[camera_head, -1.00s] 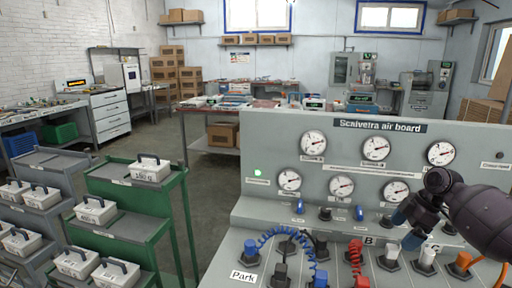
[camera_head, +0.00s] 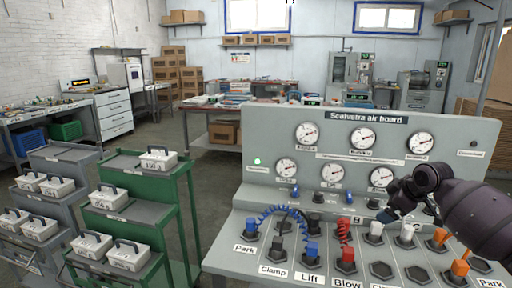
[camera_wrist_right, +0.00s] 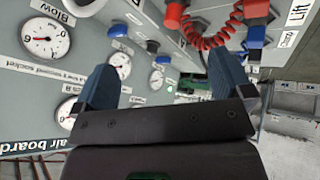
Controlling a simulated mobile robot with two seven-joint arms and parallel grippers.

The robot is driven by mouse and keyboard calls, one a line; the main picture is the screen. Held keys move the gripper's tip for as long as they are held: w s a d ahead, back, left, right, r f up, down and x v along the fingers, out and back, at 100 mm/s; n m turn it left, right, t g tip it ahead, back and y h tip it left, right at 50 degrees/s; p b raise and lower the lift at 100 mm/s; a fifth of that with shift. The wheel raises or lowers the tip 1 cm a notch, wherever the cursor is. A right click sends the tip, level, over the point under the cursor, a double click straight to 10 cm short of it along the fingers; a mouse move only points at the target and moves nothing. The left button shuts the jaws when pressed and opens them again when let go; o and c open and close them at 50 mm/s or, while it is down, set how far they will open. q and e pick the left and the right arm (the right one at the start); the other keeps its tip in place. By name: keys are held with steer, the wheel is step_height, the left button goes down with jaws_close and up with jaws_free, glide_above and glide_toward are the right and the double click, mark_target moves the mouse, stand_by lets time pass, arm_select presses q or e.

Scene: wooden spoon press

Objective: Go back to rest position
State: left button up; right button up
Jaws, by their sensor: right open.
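The grey Scalvetra air board (camera_head: 240,150) stands in front of me, with round gauges (camera_head: 363,138) on its upright panel. Its sloped lower panel carries labelled sockets. A blue coiled hose (camera_head: 283,211) arches between blue plugs at Park and Lift. A red coiled hose (camera_head: 344,232) is on the Blow plug. My right gripper (camera_head: 387,214) is in front of the board's right part, below the gauges. In the right wrist view its blue fingers (camera_wrist_right: 163,78) are wide apart with nothing between them. My left gripper is not in view.
An orange hose (camera_head: 459,268) is at the lower right of the board. Open floor (camera_head: 215,180) lies between the racks and the board.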

steer(key=s+a+f+m+t, duration=0.1)
steer(key=s+a+f+t, duration=0.1)
steer(key=s+a+f, duration=0.1)
steer(key=s+a+f+m+t, duration=0.1)
steer(key=s+a+f+t, duration=0.1)
steer(key=s+a+f, duration=0.2)
steer(key=s+a+f+m+t+y, duration=0.1)
steer(key=s+a+f+t, duration=0.2)
steer(key=s+a, duration=0.1)
steer(key=shift+s+a+f+m, duration=0.15)
steer(key=shift+a+f+m, duration=0.25)
steer(key=shift+a, duration=0.25)
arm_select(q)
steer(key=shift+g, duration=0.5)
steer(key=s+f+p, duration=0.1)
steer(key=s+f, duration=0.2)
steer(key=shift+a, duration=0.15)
arm_select(e)
steer(key=s+f+m+g+h, duration=0.1)
steer(key=s+f, duration=0.4)
steer(key=s, duration=0.6)
steer(key=s+f+m+h, duration=0.1)
steer(key=s+f+m, duration=0.2)
steer(key=s, duration=0.8)
steer(key=s+d+f+m+g+h, duration=0.1)
steer(key=s+f, duration=0.7)
steer(key=s, duration=0.3)
steer(key=shift+m+g+h, duration=0.3)
steer(key=shift+m, duration=0.1)
steer(key=shift+d, duration=0.1)
